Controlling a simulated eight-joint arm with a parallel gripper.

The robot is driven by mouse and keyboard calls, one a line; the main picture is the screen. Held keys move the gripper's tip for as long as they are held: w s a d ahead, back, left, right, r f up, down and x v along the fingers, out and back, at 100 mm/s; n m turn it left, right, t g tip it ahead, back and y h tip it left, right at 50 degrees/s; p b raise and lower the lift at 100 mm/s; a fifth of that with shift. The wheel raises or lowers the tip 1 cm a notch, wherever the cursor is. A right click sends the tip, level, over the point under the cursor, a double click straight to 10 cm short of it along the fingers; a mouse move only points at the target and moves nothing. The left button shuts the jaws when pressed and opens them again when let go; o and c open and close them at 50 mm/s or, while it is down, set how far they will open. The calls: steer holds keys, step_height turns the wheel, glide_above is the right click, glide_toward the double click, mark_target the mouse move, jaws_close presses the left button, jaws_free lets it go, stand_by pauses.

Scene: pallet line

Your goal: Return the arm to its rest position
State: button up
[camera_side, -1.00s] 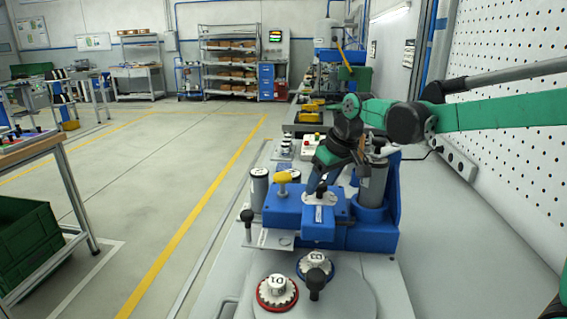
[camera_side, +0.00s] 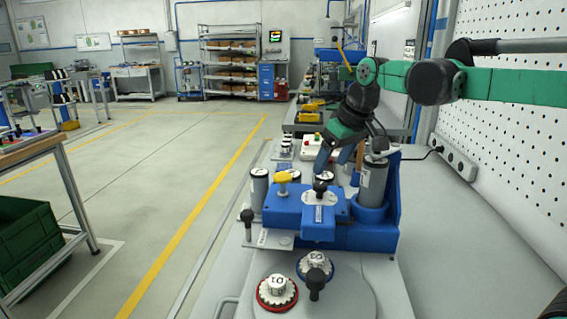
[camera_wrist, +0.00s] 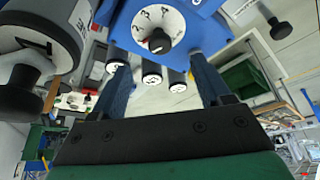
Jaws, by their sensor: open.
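My gripper (camera_side: 338,160) hangs from my green and black arm, above and behind the blue fixture (camera_side: 345,237). Its two blue fingers are spread apart, and in the wrist view my gripper (camera_wrist: 163,75) has nothing between them. The white numbered dial (camera_wrist: 158,28) with a black knob lies beyond the fingertips. In the side view the dial (camera_side: 319,198) sits on top of the fixture, clear of the gripper.
Grey cylinders (camera_side: 373,182) stand at the fixture. Two gear-edged round parts, one red-based (camera_side: 277,293), lie in front by an upright black knob (camera_side: 316,282). A perforated wall panel (camera_side: 510,150) bounds the right side.

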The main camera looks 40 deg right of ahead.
steer(key=s+a+f+t, duration=0.1)
steer(key=s+a+f, duration=0.1)
steer(key=s, duration=0.3)
steer(key=s+a+f+t, duration=0.1)
steer(key=s+a+f, duration=0.2)
steer(key=s+f, duration=0.1)
steer(key=shift+s+a+f+t, duration=0.35)
steer(key=shift+s+t, duration=0.05)
steer(key=shift+s, duration=0.5)
